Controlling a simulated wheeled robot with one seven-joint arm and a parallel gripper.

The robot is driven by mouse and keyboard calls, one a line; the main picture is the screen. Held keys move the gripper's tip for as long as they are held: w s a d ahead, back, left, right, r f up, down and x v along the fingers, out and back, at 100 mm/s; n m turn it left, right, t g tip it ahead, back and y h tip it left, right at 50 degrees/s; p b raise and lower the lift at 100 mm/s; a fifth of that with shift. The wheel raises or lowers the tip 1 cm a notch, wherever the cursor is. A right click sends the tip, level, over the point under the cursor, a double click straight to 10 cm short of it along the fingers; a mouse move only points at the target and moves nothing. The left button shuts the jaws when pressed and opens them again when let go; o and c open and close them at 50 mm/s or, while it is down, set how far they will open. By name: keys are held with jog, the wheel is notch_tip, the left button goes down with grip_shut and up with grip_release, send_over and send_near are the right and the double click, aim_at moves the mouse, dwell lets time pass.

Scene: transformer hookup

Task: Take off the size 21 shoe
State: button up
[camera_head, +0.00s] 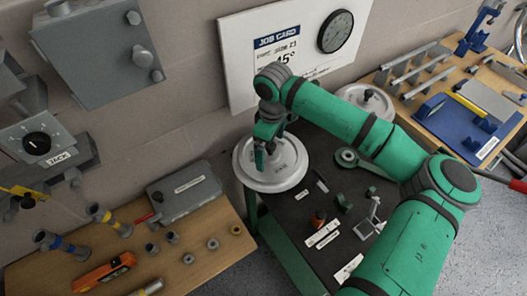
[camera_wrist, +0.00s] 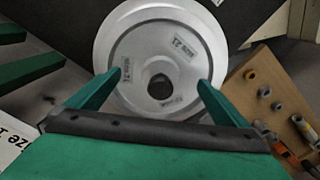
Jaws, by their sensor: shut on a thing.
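The size 21 shoe (camera_wrist: 150,50) is a round pale grey disc with a dark centre hole. Small labels on its face read size 21 in the wrist view. It also shows in the head view (camera_head: 288,166), at the back left corner of the dark-topped green bench (camera_head: 285,215). My gripper (camera_wrist: 160,80) comes down on it, with one green finger on each side of the centre hole. In the head view my gripper (camera_head: 268,148) hides part of the disc. I cannot tell what supports the disc.
A second pale disc (camera_head: 372,104) stands behind my arm. A job card board (camera_head: 240,60) with a gauge (camera_head: 335,31) leans at the back. Small parts and labels lie on the bench. A wooden table (camera_head: 215,215) with fittings is at left; another (camera_head: 420,75) is at right.

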jog(key=shift+f, duration=0.55)
jog(key=shift+r, duration=0.2)
grip_shut()
jog(key=shift+r, duration=0.15)
jog(key=shift+r, duration=0.6)
jog(key=c, duration=0.5)
grip_release()
jog(key=shift+c, duration=0.2)
jog(key=shift+r, duration=2.55)
notch_tip(320, 180, up, 11)
